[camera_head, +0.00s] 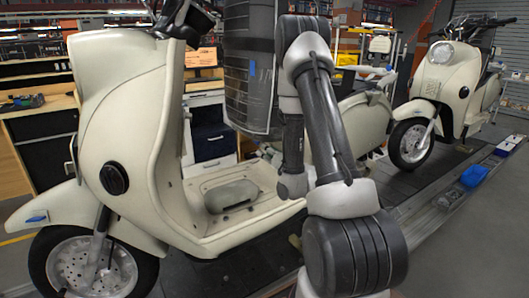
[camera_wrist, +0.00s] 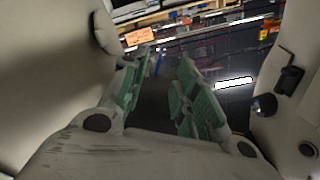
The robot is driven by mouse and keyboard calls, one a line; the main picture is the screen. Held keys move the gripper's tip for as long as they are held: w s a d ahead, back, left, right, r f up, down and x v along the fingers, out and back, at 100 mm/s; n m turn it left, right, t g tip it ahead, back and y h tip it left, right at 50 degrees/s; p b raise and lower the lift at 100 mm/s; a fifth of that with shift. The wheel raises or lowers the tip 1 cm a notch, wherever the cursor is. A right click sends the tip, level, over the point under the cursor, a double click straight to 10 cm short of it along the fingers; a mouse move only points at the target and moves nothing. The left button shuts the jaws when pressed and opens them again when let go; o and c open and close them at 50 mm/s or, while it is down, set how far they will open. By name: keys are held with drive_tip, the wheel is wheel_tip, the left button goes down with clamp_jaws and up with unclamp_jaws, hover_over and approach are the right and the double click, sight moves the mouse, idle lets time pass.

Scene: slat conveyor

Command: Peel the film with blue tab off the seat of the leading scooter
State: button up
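The leading scooter (camera_head: 125,120), cream, stands at the left in the head view. A tall, see-through grey sheet, seemingly the film (camera_head: 250,100), stands upright behind its front shield, with a small blue tab (camera_head: 252,68) on it. My arm covers part of the scooter's seat area, so I cannot tell where the film touches the seat. My gripper is not clear in the head view. In the wrist view my gripper (camera_wrist: 165,70) shows green-padded fingers apart, with a dark gap between them. A small blue mark shows near the fingertips; I cannot tell whether it is the tab.
A second cream scooter (camera_head: 440,90) stands behind at the right on the dark slat conveyor (camera_head: 400,185). A blue tray (camera_head: 473,176) sits on the conveyor's side rail. A wooden bench (camera_head: 40,105) and shelving line the back. The floor at the far right is clear.

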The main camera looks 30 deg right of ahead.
sight(257, 143)
drive_tip(key=w, duration=0.7)
drive_tip(key=shift+w+a, duration=0.1)
drive_tip(key=shift+w, duration=0.25)
drive_tip(key=shift+c, duration=0.4)
clamp_jaws()
